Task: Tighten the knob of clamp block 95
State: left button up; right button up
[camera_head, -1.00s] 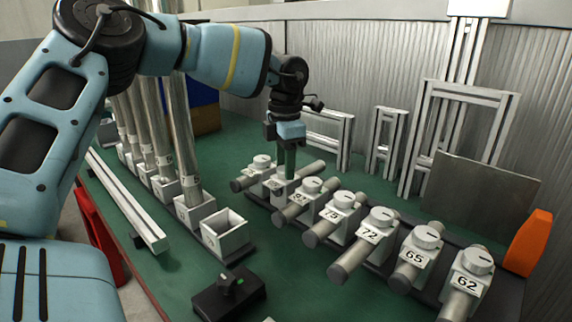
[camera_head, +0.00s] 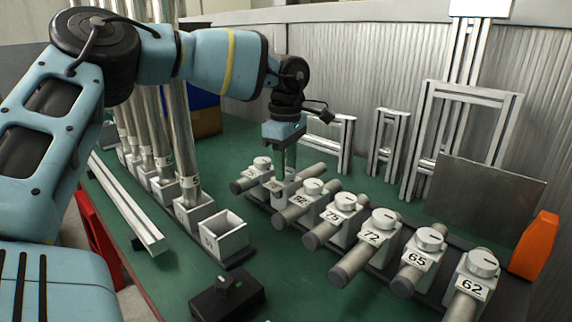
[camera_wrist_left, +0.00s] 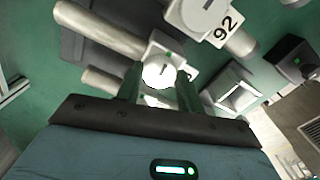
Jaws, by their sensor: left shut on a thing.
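A row of white clamp blocks, each with a round knob on top and a grey bar through it, stands on the green table. My left gripper (camera_head: 285,172) points down at the second block from the far end (camera_head: 284,191). In the left wrist view its two fingers (camera_wrist_left: 158,88) are on either side of that block's round white knob (camera_wrist_left: 158,75), shut on it. The knob has a dark slot line and a small green mark. This block's number is too small to read; the neighbouring block (camera_wrist_left: 203,18) reads 92. My right gripper is out of view.
Nearer blocks 75 (camera_head: 342,215), 72 (camera_head: 380,225), 65 (camera_head: 425,245) and 62 (camera_head: 477,270) run toward the right. An open white holder (camera_head: 225,238), upright metal tubes (camera_head: 182,140) and a black box (camera_head: 228,296) stand left. Aluminium frames stand behind.

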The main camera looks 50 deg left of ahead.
pick_arm(q)
jog(key=shift+m, duration=0.6)
jog(key=o, duration=1)
jog(key=shift+r, duration=0.35)
notch_tip(320, 180, up, 6)
jog(key=shift+r+p, duration=0.1)
jog(key=shift+p, duration=0.55)
jog(key=shift+r, duration=0.4)
